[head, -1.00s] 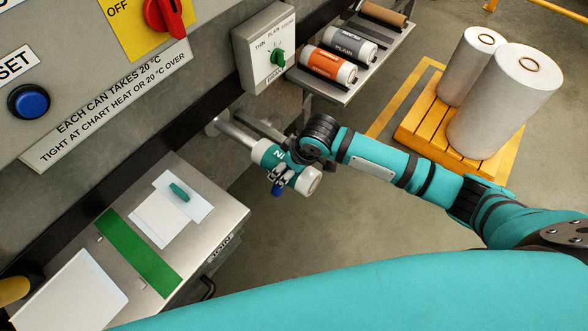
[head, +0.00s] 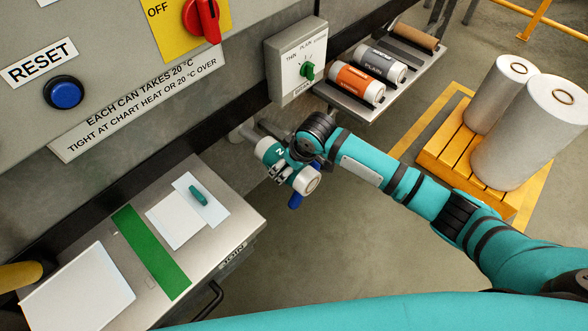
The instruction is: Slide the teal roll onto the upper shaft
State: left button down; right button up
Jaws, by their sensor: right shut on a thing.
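The teal roll (head: 269,153) has white ends and white lettering. It is lined up with a grey metal shaft (head: 249,134) that comes out from the machine wall, and a short stretch of shaft shows between roll and wall. The roll seems to be around the shaft, but its near-wall end is too small to be sure. My right gripper (head: 296,172) is shut on the roll near its outer end; its wrist hides part of the roll. A blue part (head: 296,201) shows just below the roll. My left gripper is not in view.
A steel rack (head: 353,108) at the top holds an orange roll (head: 357,82) and a grey roll (head: 381,64). A dial box (head: 285,62) is on the wall near the shaft. A steel bench (head: 231,213) stands at lower left. White rolls stand on a yellow pallet (head: 450,160).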

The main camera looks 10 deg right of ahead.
aim_at(265, 148)
jog(key=shift+w+a+b, duration=0.45)
jog(key=shift+w+a, duration=0.5)
jog(key=shift+w, duration=0.25)
jog(key=shift+w+a+b, duration=0.7)
jog(key=shift+w+a, duration=0.2)
jog(key=shift+w, duration=0.25)
jog(key=shift+w+a+b, duration=0.65)
jog(key=shift+w+a, duration=0.2)
jog(key=shift+w, duration=0.25)
jog(key=shift+r, duration=0.1)
jog(key=o, duration=1.7)
jog(key=shift+s, duration=0.1)
